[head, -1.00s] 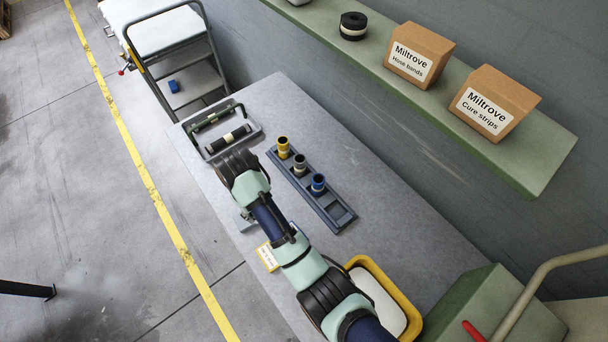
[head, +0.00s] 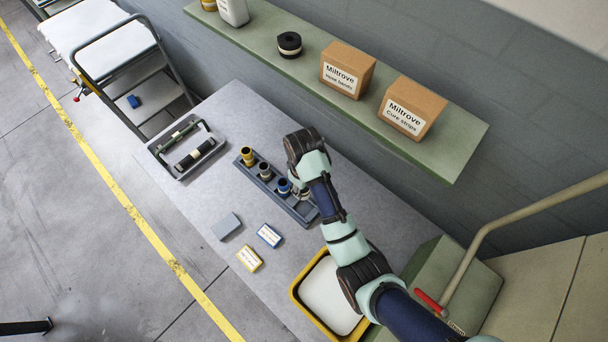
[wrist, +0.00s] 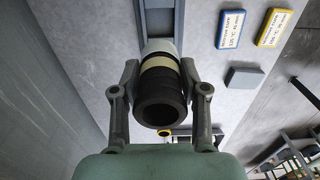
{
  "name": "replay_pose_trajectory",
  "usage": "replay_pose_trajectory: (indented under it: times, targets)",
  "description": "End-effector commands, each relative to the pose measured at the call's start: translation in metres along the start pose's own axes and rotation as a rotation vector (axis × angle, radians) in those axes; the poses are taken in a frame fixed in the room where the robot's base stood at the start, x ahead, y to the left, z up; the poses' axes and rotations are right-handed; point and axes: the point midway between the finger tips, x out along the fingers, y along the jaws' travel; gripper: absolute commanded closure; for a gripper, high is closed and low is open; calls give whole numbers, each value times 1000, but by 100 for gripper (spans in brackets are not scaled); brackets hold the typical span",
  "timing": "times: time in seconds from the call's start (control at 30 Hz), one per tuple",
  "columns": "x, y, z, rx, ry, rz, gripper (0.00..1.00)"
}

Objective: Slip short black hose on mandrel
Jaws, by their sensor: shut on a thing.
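My gripper (wrist: 160,105) is shut on a short black hose (wrist: 160,99) with a cream band, one finger on each side. The hose's open end faces the wrist camera. A pale round part (wrist: 158,46) shows just beyond it; I cannot tell if they touch. In the head view my gripper (head: 301,193) is over the right end of the slotted dark rack (head: 300,210), beside a blue-topped hose (head: 283,186). My arm hides most of the held hose there.
The rack also holds a yellow-topped piece (head: 246,155) and a grey one (head: 265,171). A grey block (head: 227,226), a blue-edged card (head: 269,235) and a yellow-edged card (head: 249,258) lie in front. A yellow bin (head: 297,291) stands right. A shelf (head: 445,145) overhangs behind.

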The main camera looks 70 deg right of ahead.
Motion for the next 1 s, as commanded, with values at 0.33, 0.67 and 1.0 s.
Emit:
replay_pose_trajectory:
  times: [0.33,0.67,1.0]
  targets:
    - [92,0,0,0,-1,0,100]
    - [124,0,0,0,-1,0,100]
    - [140,0,-1,0,2,1,100]
